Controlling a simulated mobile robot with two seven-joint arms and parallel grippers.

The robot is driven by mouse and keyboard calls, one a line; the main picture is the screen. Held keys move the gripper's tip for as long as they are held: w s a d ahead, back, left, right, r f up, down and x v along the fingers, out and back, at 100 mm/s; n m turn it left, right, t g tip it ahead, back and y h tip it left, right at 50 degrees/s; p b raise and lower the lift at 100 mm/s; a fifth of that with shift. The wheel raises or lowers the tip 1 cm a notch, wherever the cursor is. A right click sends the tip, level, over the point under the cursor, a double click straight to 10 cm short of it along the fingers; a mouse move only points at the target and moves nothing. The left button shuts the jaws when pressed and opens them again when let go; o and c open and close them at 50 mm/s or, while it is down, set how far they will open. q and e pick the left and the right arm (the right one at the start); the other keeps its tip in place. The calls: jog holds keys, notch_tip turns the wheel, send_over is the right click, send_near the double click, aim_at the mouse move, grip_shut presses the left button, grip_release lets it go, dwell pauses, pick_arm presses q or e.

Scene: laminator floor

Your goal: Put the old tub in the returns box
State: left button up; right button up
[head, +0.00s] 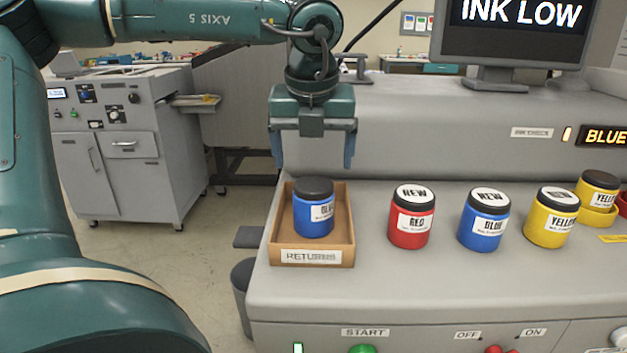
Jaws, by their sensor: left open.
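A blue tub (314,212) with a plain black lid and a white label stands upright inside the returns box (311,257). The box is an open brown tray labelled as returns at the left end of the grey machine top. My left gripper (313,160) is directly above the tub, fingers spread wide and pointing down, apart from the tub and holding nothing. My right gripper is not in the view.
Tubs marked NEW stand in a row to the right: red (411,220), blue (484,224) and yellow (552,220). Another yellow tub (598,187) sits in a yellow holder at the far right. A monitor (515,32) reads INK LOW. The front ledge is clear.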

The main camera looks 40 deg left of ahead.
pick_arm(q)
jog(key=shift+v, duration=1.7)
